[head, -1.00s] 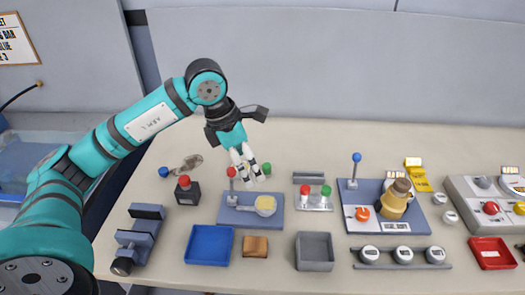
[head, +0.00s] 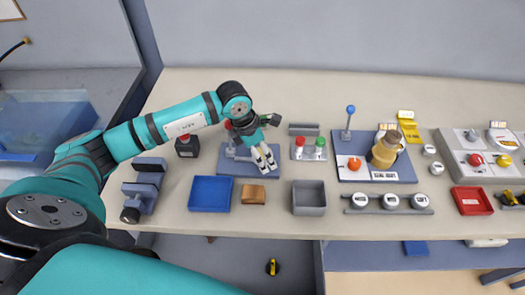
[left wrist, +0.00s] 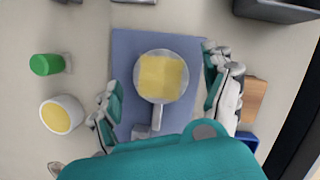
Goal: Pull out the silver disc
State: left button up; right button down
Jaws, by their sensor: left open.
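A round silver disc with a yellow centre and a short handle (left wrist: 161,76) lies on a blue-grey base plate (left wrist: 128,50) in the left wrist view. In the head view my gripper mostly covers the disc, and the plate (head: 240,168) shows around it. My left gripper (head: 268,169) is open above the plate. In the left wrist view its two fingers (left wrist: 166,95) stand on either side of the disc, apart from it. I cannot tell its height above the disc. My right gripper is not in view.
A blue tray (head: 210,194), a wooden block (head: 253,195) and a grey bin (head: 309,198) stand in front of the plate. A small rack with red and green caps (head: 310,148) is to the right.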

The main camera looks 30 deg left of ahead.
pick_arm(q)
jog(key=shift+w+d+f, duration=0.15)
jog(key=shift+f, duration=0.5)
jog(key=c, duration=1.2)
jog(key=o, duration=0.5)
jog(key=shift+c, duration=1.6)
jog(key=shift+r, duration=0.45)
jog(key=shift+r+p, duration=1.3)
jog(key=shift+r, duration=0.8)
